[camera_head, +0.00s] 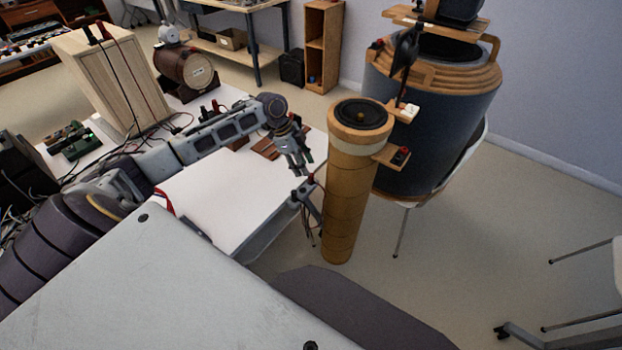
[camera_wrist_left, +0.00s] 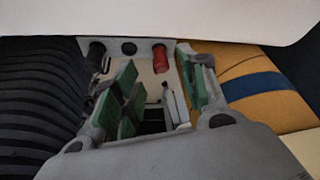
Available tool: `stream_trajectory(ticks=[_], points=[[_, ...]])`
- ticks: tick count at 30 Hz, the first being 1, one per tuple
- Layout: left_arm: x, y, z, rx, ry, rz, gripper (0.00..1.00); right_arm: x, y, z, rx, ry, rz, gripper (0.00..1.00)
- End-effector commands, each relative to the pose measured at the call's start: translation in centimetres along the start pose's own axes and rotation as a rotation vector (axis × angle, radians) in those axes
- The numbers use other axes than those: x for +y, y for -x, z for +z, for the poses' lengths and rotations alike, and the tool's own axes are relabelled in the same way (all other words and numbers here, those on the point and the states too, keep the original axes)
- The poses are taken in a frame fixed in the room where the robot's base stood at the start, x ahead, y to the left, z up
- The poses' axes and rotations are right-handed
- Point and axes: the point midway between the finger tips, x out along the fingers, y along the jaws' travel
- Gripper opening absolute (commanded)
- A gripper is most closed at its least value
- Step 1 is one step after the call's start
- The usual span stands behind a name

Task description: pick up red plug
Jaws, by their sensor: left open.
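In the left wrist view a red plug (camera_wrist_left: 160,58) stands upright in a pale grey plate (camera_wrist_left: 145,75), beside a black socket (camera_wrist_left: 129,47) and a black plug (camera_wrist_left: 97,52). My left gripper (camera_wrist_left: 160,88) is open, its two green-padded fingers on either side of the plate area, with the red plug nearer the right finger and nothing held. In the head view my left gripper (camera_head: 301,161) points down near the white table's right edge, just above a small red-topped part (camera_head: 311,180). I cannot tell for sure that this is the same red plug. My right gripper is not in view.
A tall tan tube speaker (camera_head: 345,205) stands close to the right of my left gripper, with another red plug (camera_head: 402,152) on its side shelf. A large dark drum-shaped speaker (camera_head: 425,110) stands behind it.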

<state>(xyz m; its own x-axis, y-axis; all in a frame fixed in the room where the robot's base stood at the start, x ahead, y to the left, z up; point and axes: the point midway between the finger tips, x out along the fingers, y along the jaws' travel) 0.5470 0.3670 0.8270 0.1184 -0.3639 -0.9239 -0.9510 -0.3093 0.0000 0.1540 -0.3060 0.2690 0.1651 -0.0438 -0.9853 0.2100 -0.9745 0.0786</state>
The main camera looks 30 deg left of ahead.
Motion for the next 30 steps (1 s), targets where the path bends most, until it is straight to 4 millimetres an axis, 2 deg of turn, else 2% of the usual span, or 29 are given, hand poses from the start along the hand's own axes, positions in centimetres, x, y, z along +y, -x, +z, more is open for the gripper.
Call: stream_trajectory(ticks=[5,18,30], points=[[0.0,-0.7,-0.1,0.001,0.0,0.001,0.42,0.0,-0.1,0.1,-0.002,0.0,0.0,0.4],[0.0,-4.9,-0.4,0.0,0.0,0.001,0.42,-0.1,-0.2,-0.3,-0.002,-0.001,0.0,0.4],[-0.1,-5.2,-0.4,-0.001,0.0,0.0,0.42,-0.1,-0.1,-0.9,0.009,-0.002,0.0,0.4]])
